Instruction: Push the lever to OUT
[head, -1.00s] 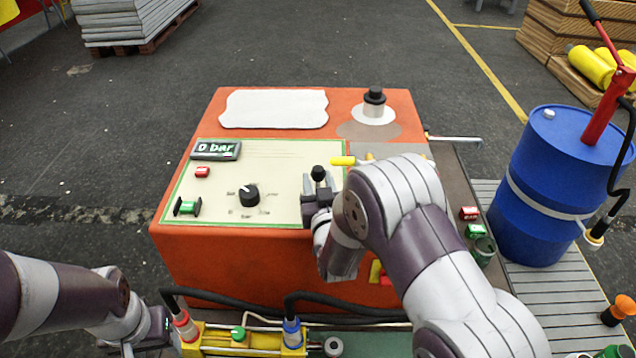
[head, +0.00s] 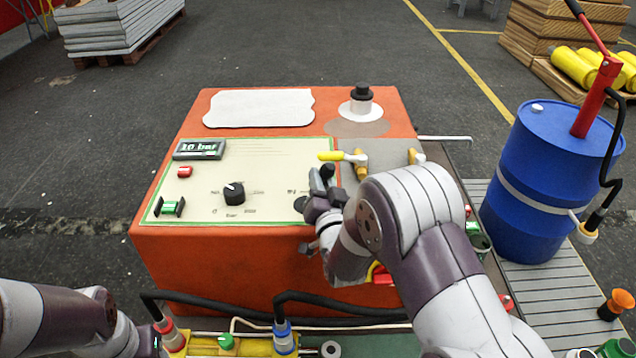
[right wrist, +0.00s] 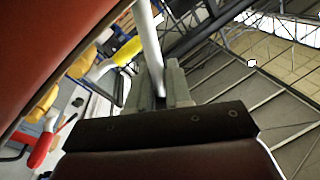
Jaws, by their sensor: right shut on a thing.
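The lever, with a black knob (head: 327,171), stands at the right end of the cream panel on the orange console and leans to the right of its dark round base. My right gripper (head: 322,199) is shut on the lever just below the knob. In the right wrist view the lever's pale rod (right wrist: 150,50) runs between the two fingers (right wrist: 164,85). The lever's markings are too small to read or hidden by my gripper. My left gripper (head: 150,344) is at the bottom left, cut off by the frame edge, apart from the console.
The panel has a display (head: 199,149) reading 10 bar, a black selector knob (head: 234,193) and a green switch (head: 169,207). Yellow-handled valves (head: 335,156) are close behind my right gripper. A blue drum (head: 540,185) with a red pump stands at the right.

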